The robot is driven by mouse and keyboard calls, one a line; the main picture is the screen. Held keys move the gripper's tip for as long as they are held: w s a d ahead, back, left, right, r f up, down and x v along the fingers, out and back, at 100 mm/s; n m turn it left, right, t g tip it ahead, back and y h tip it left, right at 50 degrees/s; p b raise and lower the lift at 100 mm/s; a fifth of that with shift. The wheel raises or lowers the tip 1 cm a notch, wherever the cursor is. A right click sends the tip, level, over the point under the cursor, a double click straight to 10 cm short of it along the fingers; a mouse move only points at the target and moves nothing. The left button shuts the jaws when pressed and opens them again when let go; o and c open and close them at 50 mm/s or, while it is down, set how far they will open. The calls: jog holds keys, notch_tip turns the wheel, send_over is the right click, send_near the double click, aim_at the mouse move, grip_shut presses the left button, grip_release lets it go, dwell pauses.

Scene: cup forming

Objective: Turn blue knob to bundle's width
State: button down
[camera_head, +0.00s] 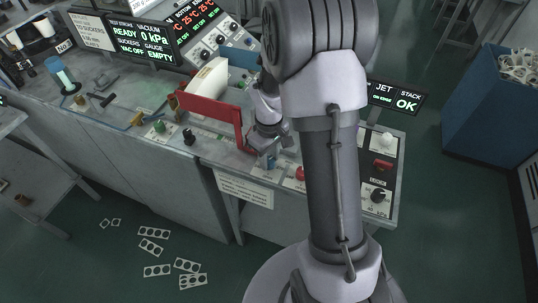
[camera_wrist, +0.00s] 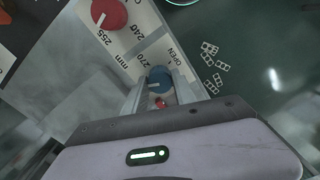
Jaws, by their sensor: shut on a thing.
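The blue knob (camera_wrist: 158,79) sits between the fingertips of my gripper (camera_wrist: 159,88) in the wrist view, and the fingers are shut on it. A pale pointer mark shows on the knob. Beside it the panel reads 240, 255, 270, mm and OPEN. In the head view my gripper (camera_head: 270,158) reaches down to the front edge of the bench, over the blue knob (camera_head: 269,163), which is partly covered. A cream-coloured block (camera_head: 206,84) stands behind a red plate (camera_head: 212,113); I cannot tell whether it is the bundle.
A red knob (camera_wrist: 109,14) with a white pointer is near the blue one. A black panel (camera_head: 378,180) with a black dial is at the bench's right end. Displays (camera_head: 140,38) stand at the back. Flat pieces with holes (camera_head: 155,232) lie on the floor.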

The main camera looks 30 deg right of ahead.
aim_at(269, 159)
jog(key=n+p, duration=0.1)
jog(key=n, duration=0.3)
jog(key=shift+r, duration=0.1)
jog(key=shift+n+p, duration=0.75)
jog(key=shift+n, duration=1.35)
jog(key=c, duration=1)
grip_release()
notch_tip(269, 159, up, 17)
jog(key=p, duration=0.4)
jog(key=shift+r, duration=0.15)
